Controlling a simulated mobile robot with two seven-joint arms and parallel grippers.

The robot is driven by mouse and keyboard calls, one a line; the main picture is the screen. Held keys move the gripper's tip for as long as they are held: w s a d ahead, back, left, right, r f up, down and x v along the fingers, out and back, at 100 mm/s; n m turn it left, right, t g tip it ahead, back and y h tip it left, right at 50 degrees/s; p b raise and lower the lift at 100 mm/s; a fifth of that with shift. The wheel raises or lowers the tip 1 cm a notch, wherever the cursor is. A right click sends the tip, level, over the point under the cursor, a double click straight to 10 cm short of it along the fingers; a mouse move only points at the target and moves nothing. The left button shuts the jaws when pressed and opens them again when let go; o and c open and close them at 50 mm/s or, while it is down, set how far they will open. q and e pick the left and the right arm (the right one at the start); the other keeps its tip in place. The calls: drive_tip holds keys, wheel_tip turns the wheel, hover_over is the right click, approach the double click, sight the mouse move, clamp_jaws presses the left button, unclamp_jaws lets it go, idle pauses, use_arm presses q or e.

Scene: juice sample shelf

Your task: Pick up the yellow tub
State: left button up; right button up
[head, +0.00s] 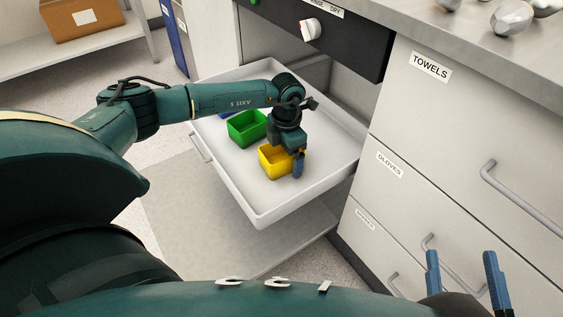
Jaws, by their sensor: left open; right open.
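The yellow tub (273,165) stands upright on the floor of a pulled-out white drawer (262,214), towards its near middle. My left gripper (297,165) points down at the right side of the tub. One blue finger shows just outside the tub's right wall; the other finger is hidden, and I cannot tell whether the gripper touches the tub. My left gripper is open. My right gripper (464,272) is open and empty at the lower right, in front of the cabinet drawers and away from the tub.
A green tub (247,128) stands behind the yellow one, and a blue item (226,114) shows partly behind it under my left arm. The drawer walls surround them. The drawer's front and right floor are bare. A closed cabinet labelled TOWELS (431,66) stands to the right.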

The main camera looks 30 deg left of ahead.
use_arm(q)
drive_tip(key=c, duration=1.1)
drive_tip(key=shift+r, duration=0.15)
